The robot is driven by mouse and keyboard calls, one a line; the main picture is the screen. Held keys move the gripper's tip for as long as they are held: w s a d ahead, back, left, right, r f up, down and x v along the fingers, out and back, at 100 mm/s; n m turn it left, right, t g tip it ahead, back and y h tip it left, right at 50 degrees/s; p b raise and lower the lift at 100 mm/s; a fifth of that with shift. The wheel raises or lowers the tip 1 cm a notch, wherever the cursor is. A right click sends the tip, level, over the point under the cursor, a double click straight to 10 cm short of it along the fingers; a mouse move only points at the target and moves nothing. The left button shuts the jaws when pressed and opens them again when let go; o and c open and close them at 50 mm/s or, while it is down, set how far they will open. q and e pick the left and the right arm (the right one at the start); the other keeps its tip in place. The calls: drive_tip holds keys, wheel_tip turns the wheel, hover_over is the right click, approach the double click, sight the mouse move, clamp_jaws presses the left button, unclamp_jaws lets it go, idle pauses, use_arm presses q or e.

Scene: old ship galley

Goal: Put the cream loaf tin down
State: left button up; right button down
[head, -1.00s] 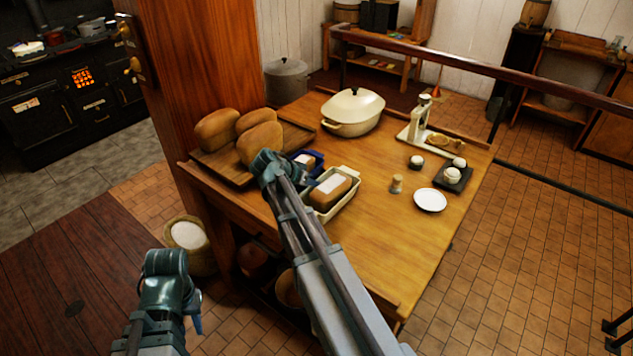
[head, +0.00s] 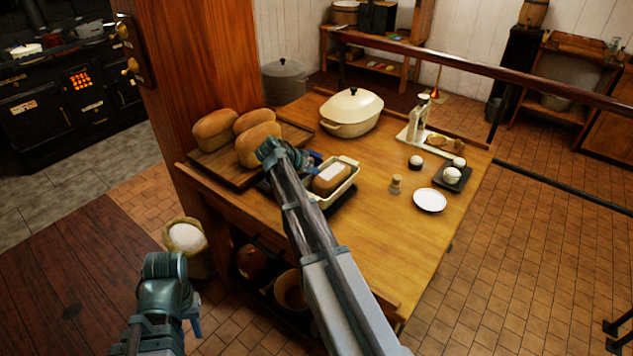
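The cream loaf tin (head: 350,184) is at the table's left-front part, with a brown loaf (head: 331,179) and a white patch on top of it. My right gripper (head: 314,160) is at the tin's left end and appears shut on it; my arm hides most of the fingers and that end of the tin. A dark area shows under the tin's right side; I cannot tell if it is shadow or a dark mat. My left gripper (head: 194,322) hangs low at the lower left, away from the table, its fingers mostly hidden behind the wrist.
A wooden board (head: 233,175) with brown loaves lies left of the tin, against a wooden post. A cream lidded pot (head: 352,112) stands behind. A small shaker (head: 395,184), a white plate (head: 430,200) and a dark tray (head: 453,182) are to the right. The front right tabletop is clear.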

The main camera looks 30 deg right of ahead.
drive_tip(key=shift+s+f+b, duration=0.1)
drive_tip(key=shift+f+b, duration=1.1)
drive_tip(key=shift+f, duration=0.35)
drive_tip(key=shift+f, duration=0.2)
drive_tip(key=c, duration=1.1)
unclamp_jaws()
drive_tip(key=shift+r, duration=0.1)
drive_tip(key=shift+r, duration=0.15)
drive_tip(key=p+v, duration=0.8)
drive_tip(key=v, duration=0.4)
drive_tip(key=shift+a, duration=0.15)
